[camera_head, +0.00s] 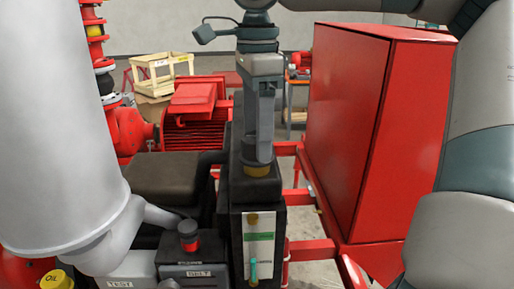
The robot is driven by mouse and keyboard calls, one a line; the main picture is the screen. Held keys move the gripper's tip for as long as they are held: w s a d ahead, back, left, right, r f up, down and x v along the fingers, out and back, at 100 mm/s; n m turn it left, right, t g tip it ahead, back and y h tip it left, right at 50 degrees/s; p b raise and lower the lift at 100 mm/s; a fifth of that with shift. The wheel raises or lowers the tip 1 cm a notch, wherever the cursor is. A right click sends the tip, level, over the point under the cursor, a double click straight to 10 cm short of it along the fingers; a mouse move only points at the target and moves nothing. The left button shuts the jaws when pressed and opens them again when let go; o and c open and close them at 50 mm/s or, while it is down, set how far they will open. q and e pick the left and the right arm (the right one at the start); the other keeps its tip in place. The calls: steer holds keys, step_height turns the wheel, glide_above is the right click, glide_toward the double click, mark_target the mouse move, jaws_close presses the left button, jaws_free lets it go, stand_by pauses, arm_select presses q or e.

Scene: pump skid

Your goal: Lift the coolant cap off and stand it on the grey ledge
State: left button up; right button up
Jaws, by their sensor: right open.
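The coolant cap (257,171) is a dull yellow disc on top of the narrow black tank (236,225) in the middle of the view. My right gripper (258,158) points straight down over the cap, with its fingertips right at it. The fingers line up one behind the other, so the gap is hidden. It is open, and I cannot tell whether it touches the cap. I cannot pick out the grey ledge for certain; a dark grey-brown flat-topped block (172,178) lies left of the tank. My left gripper is out of view.
A large pale cylinder (55,130) fills the left. A red motor (195,120) is behind.

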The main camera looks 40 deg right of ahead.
steer(key=shift+f, duration=0.65)
steer(key=c, duration=1.2)
steer(key=shift+c, duration=0.2)
steer(key=shift+r, duration=0.1)
